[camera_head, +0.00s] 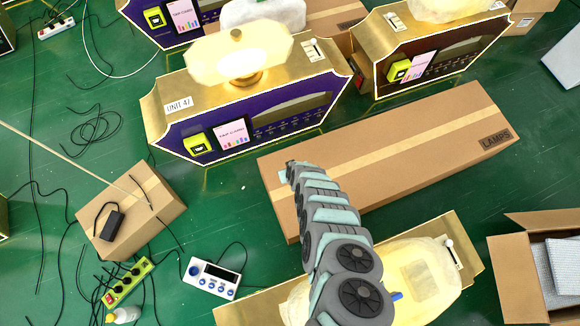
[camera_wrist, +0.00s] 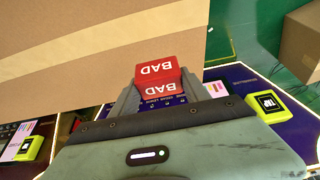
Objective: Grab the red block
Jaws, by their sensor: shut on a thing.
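The red block (camera_wrist: 158,78) shows in the wrist view, with white "BAD" lettering on two of its faces. It sits between the two grey fingers of my gripper (camera_wrist: 168,92), which is shut on it. In the head view my arm reaches up from the bottom over the long cardboard box. The red block cannot be made out there, and the gripper's fingers are not clear.
A long cardboard box (camera_head: 410,150) marked "LAMPS" lies by my arm. A purple and gold vending unit (camera_head: 250,130) stands behind it. An open carton (camera_head: 515,270) is at right. A smaller box (camera_head: 130,210), cables and a power strip (camera_head: 128,282) lie at left.

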